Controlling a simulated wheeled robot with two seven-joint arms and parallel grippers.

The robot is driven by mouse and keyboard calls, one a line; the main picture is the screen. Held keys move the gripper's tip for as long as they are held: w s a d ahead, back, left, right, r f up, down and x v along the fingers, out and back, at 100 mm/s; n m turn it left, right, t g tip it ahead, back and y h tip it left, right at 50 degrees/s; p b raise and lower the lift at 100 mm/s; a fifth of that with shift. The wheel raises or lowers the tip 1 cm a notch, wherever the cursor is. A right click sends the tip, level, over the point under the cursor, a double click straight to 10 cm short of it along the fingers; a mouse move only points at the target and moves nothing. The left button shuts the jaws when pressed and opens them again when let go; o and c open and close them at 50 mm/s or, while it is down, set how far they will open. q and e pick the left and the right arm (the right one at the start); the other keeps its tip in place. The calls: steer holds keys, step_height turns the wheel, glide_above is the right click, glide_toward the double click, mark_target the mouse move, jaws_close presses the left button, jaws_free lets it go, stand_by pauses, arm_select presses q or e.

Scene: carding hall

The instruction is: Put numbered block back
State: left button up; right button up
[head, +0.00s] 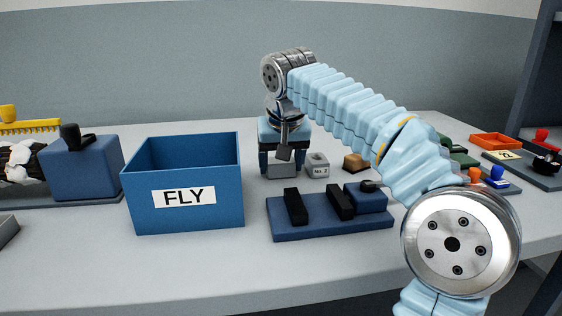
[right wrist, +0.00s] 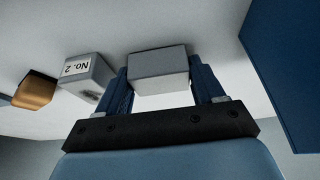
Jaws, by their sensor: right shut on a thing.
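My right gripper (head: 281,166) points down at the middle of the table, with its fingers on both sides of a plain grey block (head: 282,172). In the right wrist view the gripper (right wrist: 161,84) is shut on this grey block (right wrist: 158,62). No number shows on its visible faces. It is at or close to the table top; I cannot tell if it touches. A second grey block labelled No. 2 (head: 318,166) stands just right of it, apart from the gripper. Its label also shows in the right wrist view (right wrist: 82,72). My left gripper is out of view.
A blue open box marked FLY (head: 184,210) stands left of the gripper. A dark blue stand with black uprights (head: 325,227) lies in front. A brown block (head: 356,162) sits right of No. 2. An orange tray (head: 496,142) is far right; a blue machine (head: 85,170) is left.

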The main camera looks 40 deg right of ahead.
steer(key=o, duration=1.5)
steer(key=shift+f, duration=0.1)
steer(key=shift+r, duration=0.4)
steer(key=p+v, duration=0.3)
steer(key=v, duration=0.8)
steer(key=shift+s+r, duration=0.2)
